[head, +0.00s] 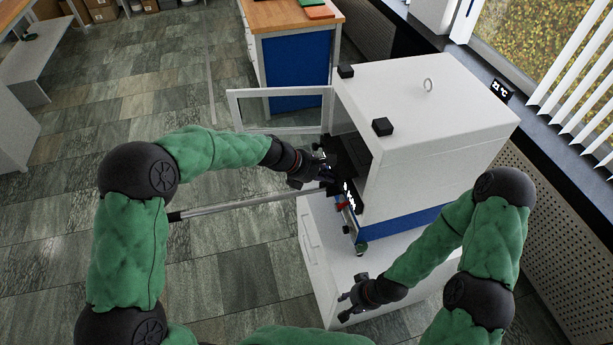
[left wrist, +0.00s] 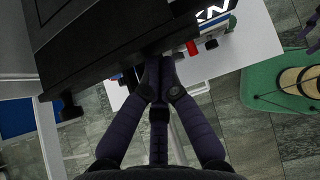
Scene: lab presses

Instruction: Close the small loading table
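The white press (head: 440,110) stands on a white cabinet, with its hinged front door (head: 280,92) swung open to the left. The small loading table is a dark slab (head: 352,155) at the press's open front; in the left wrist view the dark slab (left wrist: 110,50) fills the upper left. My left gripper (head: 326,168) is at the front edge of this slab. In the left wrist view its fingers (left wrist: 160,66) are drawn together, with the tips at the dark edge; their exact contact is hidden. My right gripper (head: 348,300) is open and empty above the cabinet's front.
A red control (head: 342,205) sits on the press's lower front, below the table. A long grey bar (head: 240,203) reaches out to the left from the press front. A blue-sided bench (head: 296,70) stands behind the door. The tiled floor at left is clear.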

